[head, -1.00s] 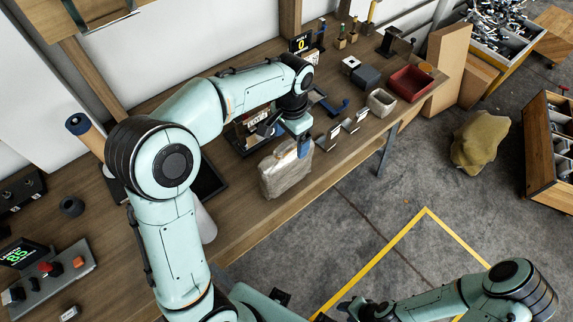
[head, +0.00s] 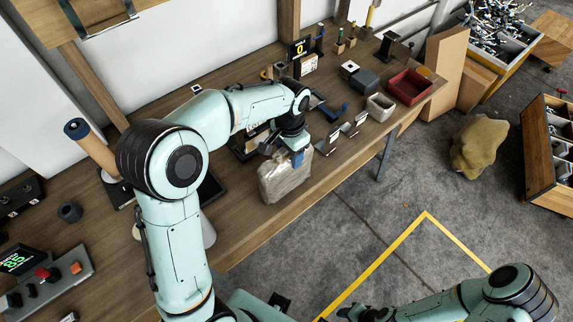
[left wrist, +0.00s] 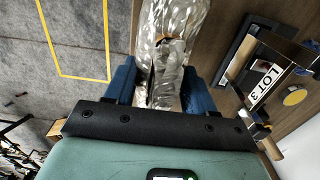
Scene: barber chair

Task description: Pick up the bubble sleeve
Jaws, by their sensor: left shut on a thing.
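The bubble sleeve (head: 285,178) is a translucent, crinkled pouch at the front edge of the wooden bench. My left gripper (head: 297,158) is at its upper edge with blue fingers. In the left wrist view the sleeve (left wrist: 168,40) runs between the two blue fingers, and the gripper (left wrist: 158,88) is shut on it. The sleeve hangs upright below the fingers; I cannot tell whether its bottom touches the bench. My right gripper (head: 350,313) is low at the bottom of the head view, away from the bench; its fingers are too small to read.
On the wooden bench (head: 245,228) stand a red bin (head: 409,86), a grey bin (head: 380,107) and small card holders (head: 355,125). A control panel (head: 45,285) is at the left. A lumpy tan sack (head: 478,146) lies on the floor, where yellow tape (head: 385,255) marks open room.

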